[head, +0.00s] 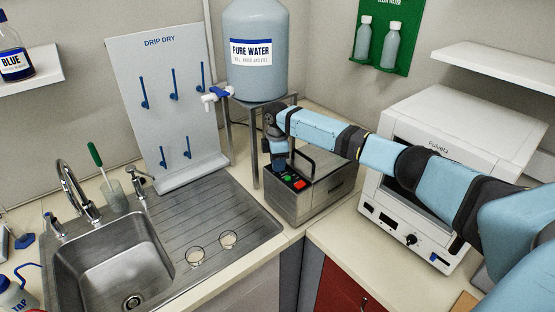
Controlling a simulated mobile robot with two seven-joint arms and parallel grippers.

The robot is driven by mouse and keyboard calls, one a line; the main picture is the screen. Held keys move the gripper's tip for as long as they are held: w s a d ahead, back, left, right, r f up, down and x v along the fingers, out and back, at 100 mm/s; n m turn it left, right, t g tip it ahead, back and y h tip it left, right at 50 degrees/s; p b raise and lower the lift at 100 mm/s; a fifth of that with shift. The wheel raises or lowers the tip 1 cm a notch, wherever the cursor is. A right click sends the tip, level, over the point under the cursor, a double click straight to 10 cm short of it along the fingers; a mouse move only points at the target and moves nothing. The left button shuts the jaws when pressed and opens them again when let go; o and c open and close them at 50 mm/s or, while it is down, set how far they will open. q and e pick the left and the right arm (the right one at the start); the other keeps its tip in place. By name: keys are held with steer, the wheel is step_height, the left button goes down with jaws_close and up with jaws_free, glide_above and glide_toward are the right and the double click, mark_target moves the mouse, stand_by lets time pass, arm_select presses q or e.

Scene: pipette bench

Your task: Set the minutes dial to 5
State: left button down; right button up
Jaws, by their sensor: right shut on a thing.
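A steel bench unit (308,199) with a black carrying handle (303,158) stands in the corner, right of the sink. Its sloped front panel has a green button (288,177) and a red button (299,184). My right gripper (279,166) points down at the upper left end of this panel. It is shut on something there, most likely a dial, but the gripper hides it. No dial marks or pointer can be read. My left gripper is out of view.
A white oven-like machine (437,131) with a dark knob (411,240) stands at right, partly behind my right arm. A pure water tank (254,75) on a metal stand is behind the unit. A sink (110,262) and a drainboard with two small round dishes lie left.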

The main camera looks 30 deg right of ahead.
steer(key=o, duration=0.9)
